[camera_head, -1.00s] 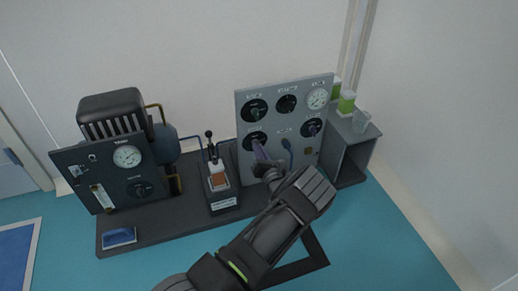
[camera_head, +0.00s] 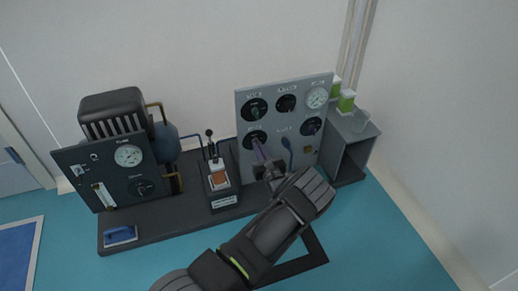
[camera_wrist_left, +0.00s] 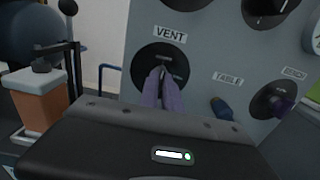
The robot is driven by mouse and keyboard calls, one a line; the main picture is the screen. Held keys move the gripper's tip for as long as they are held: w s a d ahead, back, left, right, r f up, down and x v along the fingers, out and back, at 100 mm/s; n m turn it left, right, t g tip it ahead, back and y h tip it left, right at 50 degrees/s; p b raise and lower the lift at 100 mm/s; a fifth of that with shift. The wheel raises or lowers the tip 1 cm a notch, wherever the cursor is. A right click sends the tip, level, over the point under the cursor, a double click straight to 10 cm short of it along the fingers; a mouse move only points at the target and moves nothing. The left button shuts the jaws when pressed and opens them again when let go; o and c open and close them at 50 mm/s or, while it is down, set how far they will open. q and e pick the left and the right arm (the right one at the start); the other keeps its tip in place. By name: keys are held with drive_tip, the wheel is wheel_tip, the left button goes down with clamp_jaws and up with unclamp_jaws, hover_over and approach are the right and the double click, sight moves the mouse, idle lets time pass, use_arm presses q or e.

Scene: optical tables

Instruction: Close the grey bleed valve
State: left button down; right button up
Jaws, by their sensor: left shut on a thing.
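My left gripper (camera_head: 261,152) reaches up to the grey panel (camera_head: 328,88) from the front. Its purple fingers are shut on the handle of the lower left round valve. In the left wrist view the gripper (camera_wrist_left: 162,90) covers most of that handle, and the black dial of the vent valve (camera_wrist_left: 147,58) shows around the fingers under a VENT label. No bleed label is readable, and the handle's angle is mostly hidden. My right gripper is not in view.
Other black dials and a white gauge (camera_head: 317,97) share the panel. A blue lever (camera_wrist_left: 221,108) hangs under the TABLE label, left of the BENCH knob (camera_wrist_left: 272,101). A dark pump unit (camera_head: 112,112) stands left on the base. A grey open shelf (camera_head: 350,157) stands right.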

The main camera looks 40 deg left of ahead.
use_arm(q)
drive_tip(key=c, duration=1.6)
unclamp_jaws()
drive_tip(key=shift+o, duration=0.2)
drive_tip(key=p+v, duration=0.3)
drive_tip(key=v, duration=0.4)
drive_tip(key=shift+s+d, duration=0.2)
drive_tip(key=shift+d, duration=0.15)
